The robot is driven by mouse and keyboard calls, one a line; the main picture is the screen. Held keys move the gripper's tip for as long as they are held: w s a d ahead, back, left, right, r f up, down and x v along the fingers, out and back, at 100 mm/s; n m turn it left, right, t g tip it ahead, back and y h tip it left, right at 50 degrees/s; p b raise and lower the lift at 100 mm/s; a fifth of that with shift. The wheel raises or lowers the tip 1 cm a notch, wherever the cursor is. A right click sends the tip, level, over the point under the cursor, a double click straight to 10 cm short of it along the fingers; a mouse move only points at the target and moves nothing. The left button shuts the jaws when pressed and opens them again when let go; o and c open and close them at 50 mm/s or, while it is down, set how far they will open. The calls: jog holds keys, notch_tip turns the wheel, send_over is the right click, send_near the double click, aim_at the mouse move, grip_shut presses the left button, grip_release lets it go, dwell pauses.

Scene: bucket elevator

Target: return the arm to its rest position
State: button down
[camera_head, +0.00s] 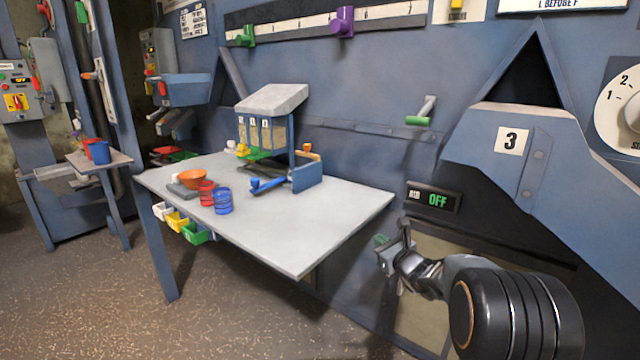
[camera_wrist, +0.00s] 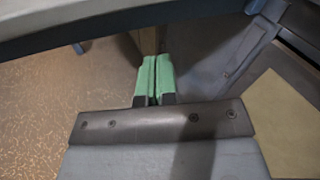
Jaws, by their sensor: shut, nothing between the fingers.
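My gripper (camera_head: 381,243) is at the lower right of the head view, at the end of my dark arm. It is beyond the right edge of the grey table (camera_head: 330,225) and apart from it, in front of the blue machine wall. In the wrist view the two green fingers of my gripper (camera_wrist: 154,76) lie together with nothing between them. Below them the wrist view shows the floor and part of the wall. The table's edge (camera_wrist: 130,22) crosses the top of that view.
On the table stand an orange bowl (camera_head: 193,179), a red cup (camera_head: 206,193), a blue cup (camera_head: 223,201) and a small hopper unit (camera_head: 271,100). A blue chute marked 3 (camera_head: 545,150) juts out at right. An OFF display (camera_head: 434,199) is above my gripper. The floor (camera_head: 230,290) in front is clear.

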jog(key=s+a+r+n+g+y+p, duration=0.1)
jog(key=s+a+r+n+g+p, duration=0.45)
jog(key=s+r+n+p, duration=0.3)
jog(key=s+a+r+n+g+y+p, duration=0.1)
jog(key=s+a+r+n+g+p, duration=0.4)
jog(key=s+r+n+p, duration=0.4)
jog(key=s+d+r+n+g+h+p, duration=0.1)
jog(key=s+d+r+n+h+p, duration=0.2)
jog(key=s+r+n+h+p, duration=0.1)
jog(key=s+d+r+n+g+h+p, duration=0.1)
jog(key=s+d+r+n+h+p, duration=0.2)
jog(key=s+r+n+p, duration=0.4)
jog(key=s+r+h+p, duration=0.1)
jog(key=s+p, duration=0.2)
jog(key=s, duration=0.1)
jog(key=shift+s+r, duration=0.25)
jog(key=shift+d+n, duration=0.1)
jog(key=shift+n, duration=0.15)
